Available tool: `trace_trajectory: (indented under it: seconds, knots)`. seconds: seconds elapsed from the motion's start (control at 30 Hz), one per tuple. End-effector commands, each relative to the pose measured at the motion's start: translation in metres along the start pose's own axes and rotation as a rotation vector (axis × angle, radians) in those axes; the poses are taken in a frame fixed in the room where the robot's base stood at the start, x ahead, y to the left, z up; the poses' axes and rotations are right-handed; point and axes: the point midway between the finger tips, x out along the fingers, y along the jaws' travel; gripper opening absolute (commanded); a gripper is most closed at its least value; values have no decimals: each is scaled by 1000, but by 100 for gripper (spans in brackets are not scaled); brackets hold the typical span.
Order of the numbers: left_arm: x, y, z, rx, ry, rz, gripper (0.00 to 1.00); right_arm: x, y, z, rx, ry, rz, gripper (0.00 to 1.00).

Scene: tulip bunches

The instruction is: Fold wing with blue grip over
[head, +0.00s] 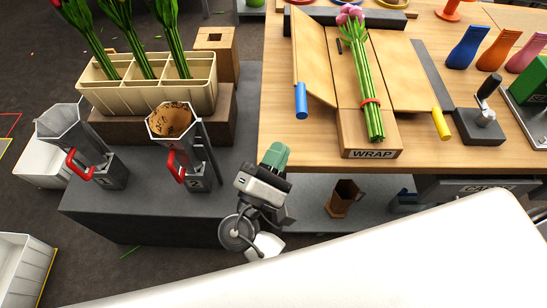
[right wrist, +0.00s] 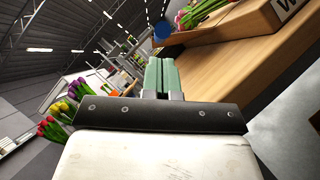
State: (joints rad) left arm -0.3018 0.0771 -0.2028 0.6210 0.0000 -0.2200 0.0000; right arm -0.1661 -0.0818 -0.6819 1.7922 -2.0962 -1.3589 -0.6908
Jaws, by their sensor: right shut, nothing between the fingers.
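The wrap board (head: 372,153) lies on the wooden table, with a tulip bunch (head: 367,85) tied by a red band along its middle. Its left wing (head: 314,60) has the blue grip (head: 301,100) at its near outer corner; the wing looks tilted, but I cannot tell how far. The right wing (head: 396,75) has a yellow grip (head: 442,123) and lies out to the right. My right gripper (head: 274,156), with green fingers, is shut and empty at the table's left edge, nearer than the blue grip and apart from it. In the right wrist view the blue grip (right wrist: 163,30) shows beyond the fingertips (right wrist: 160,72).
A cream planter (head: 150,98) with tulips and two grey pots, numbered 1 (head: 75,135) and 2 (head: 172,125), stand left of the table. A crank device (head: 482,120) and several coloured vases (head: 467,47) are at the right.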

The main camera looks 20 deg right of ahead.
Motion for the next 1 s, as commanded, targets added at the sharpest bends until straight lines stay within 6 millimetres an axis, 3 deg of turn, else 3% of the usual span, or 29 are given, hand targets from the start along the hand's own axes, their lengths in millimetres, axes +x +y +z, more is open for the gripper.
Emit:
trace_trajectory:
  seconds: [0.1, 0.33, 1.0]
  knots:
    - [-7, -4, 0, -1, -2, -5, 43, 23, 2, 1, 0, -2, 2, 0]
    - [-12, -5, 0, -3, -2, -6, 43, 49, 0, 0, 0, 1, 0, 0]
    - [-13, -4, -1, -1, -1, -5, 43, 55, -1, 0, 3, 2, -2, 0]
